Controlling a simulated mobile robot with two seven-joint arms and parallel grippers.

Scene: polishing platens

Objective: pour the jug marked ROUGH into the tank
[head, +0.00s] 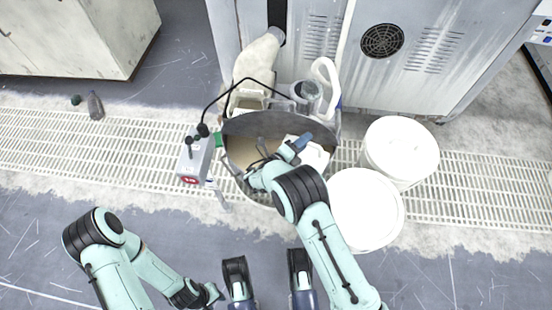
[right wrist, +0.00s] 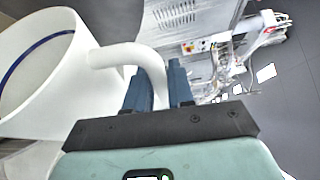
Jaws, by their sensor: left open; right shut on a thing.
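The tank (head: 240,125) is a round, grey-rimmed vessel with a tan inside, at the middle of the head view. My right gripper (head: 297,146) is over the tank's right part, shut on the handle of a white jug (head: 317,157). The jug is partly hidden by my arm there. In the right wrist view the jug (right wrist: 105,95) fills the left, with its open mouth and a blue line inside visible; the blue fingers (right wrist: 160,85) are at its handle. No ROUGH marking is readable. My left gripper (head: 212,293) is open and empty, low in front of the tank.
Two white buckets (head: 400,145) (head: 366,208) stand right of the tank. A grey cabinet (head: 430,50) stands behind. A dark bottle (head: 95,106) lies on the far-left grating. The left floor is mostly clear.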

